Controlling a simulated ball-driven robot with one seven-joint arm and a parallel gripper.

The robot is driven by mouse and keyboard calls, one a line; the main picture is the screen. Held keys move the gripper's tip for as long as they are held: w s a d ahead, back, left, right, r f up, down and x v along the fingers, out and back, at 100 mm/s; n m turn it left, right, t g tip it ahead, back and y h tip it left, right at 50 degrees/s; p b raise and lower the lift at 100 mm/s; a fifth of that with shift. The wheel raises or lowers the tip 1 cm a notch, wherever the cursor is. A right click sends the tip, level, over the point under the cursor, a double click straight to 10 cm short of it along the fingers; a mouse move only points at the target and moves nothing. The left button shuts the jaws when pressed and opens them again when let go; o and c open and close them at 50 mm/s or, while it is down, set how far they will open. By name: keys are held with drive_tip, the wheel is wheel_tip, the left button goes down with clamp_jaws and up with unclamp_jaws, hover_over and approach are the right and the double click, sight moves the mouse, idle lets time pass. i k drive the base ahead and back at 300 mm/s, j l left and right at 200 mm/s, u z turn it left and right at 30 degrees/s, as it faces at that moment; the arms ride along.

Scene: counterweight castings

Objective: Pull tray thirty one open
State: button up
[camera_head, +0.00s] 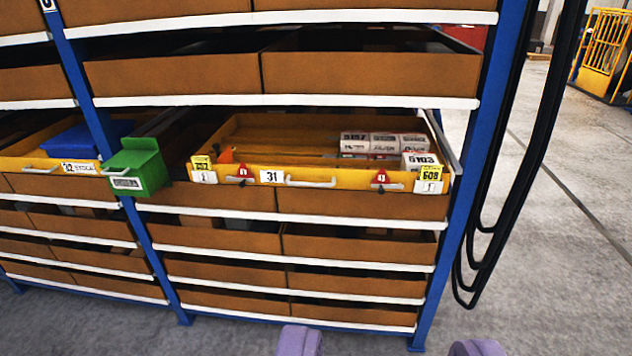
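Tray thirty one (345,185) is a yellow tray in the middle of the blue-and-white rack, with a white "31" label (272,177) on its front. A pale bar handle (310,182) is at the middle of that front. The front sits forward of the brown bins, and part of the inside shows, with several small white and red boxes (384,143) at the right and an orange item (226,155) at the left. My gripper (389,344) shows as two purple fingertips at the bottom edge.
A green bin (139,167) hangs on the rack post left of tray thirty one. Another yellow tray (38,164), labelled 32, is farther left. Black hoses (497,225) hang at the right. The grey floor (570,240) at the right is clear, with a yellow cage (603,52) beyond.

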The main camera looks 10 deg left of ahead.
sight(283, 149)
drive_tip(key=i+j, duration=0.2)
drive_tip(key=i, duration=0.35)
drive_tip(key=i+j, duration=0.2)
drive_tip(key=i, duration=0.4)
drive_tip(key=i+j, duration=0.2)
drive_tip(key=i, duration=0.35)
drive_tip(key=i+j, duration=0.15)
drive_tip(key=i, duration=0.45)
